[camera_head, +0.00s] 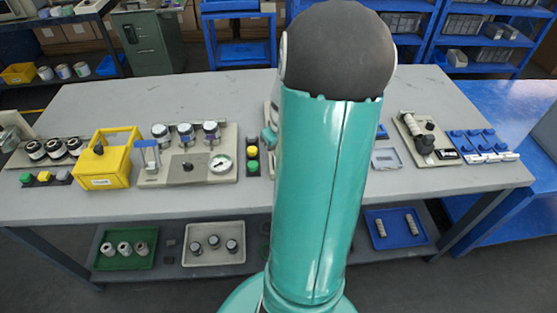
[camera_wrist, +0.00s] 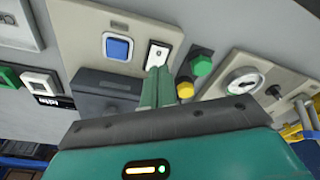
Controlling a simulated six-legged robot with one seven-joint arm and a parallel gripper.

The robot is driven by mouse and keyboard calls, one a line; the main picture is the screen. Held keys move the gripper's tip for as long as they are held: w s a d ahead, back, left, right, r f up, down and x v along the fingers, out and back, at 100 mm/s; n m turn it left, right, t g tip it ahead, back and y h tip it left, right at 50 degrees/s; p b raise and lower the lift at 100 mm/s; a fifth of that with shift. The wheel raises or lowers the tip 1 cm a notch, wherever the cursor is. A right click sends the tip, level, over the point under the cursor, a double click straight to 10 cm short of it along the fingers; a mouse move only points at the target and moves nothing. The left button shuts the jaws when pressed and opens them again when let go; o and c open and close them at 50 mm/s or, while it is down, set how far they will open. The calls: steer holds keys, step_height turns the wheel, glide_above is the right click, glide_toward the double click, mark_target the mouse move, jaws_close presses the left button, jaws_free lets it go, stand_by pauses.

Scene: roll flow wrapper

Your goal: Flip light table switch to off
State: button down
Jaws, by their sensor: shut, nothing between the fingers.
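In the wrist view, a white rocker switch (camera_wrist: 157,54) in a dark frame sits on a beige panel (camera_wrist: 78,35), beside a square blue button (camera_wrist: 118,46). The switch has a small dark mark; I cannot tell which way it is tipped. My gripper (camera_wrist: 161,72) is shut and empty, its green fingertips at the lower edge of the switch. I cannot tell whether they touch it. In the head view my arm hides the gripper and most of this panel.
A green button (camera_wrist: 202,66) and a yellow button (camera_wrist: 185,87) stand close beside my fingers. A gauge panel (camera_head: 185,175) and a yellow box (camera_head: 102,170) stand left on the grey table (camera_head: 80,105). The table's back strip is clear.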

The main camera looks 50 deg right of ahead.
steer(key=shift+r, duration=1.75)
steer(key=w+a+r+n+t+h, duration=0.1)
steer(key=w+a+r, duration=0.1)
steer(key=a+r, duration=0.55)
steer(key=w+a+r+n, duration=0.1)
steer(key=w+a+r, duration=0.25)
steer(key=a, duration=0.75)
steer(key=s+a+r+n+t, duration=0.1)
steer(key=s+a+r, duration=0.2)
steer(key=a, duration=0.5)
steer(key=s+a+r+t+y, duration=0.1)
steer(key=s+a+r, duration=0.1)
steer(key=s+a, duration=0.3)
steer(key=a, duration=0.4)
steer(key=shift+a+r+n+t+y, duration=0.2)
steer(key=shift+r+n+t+y, duration=0.1)
steer(key=shift+r+n+t, duration=0.1)
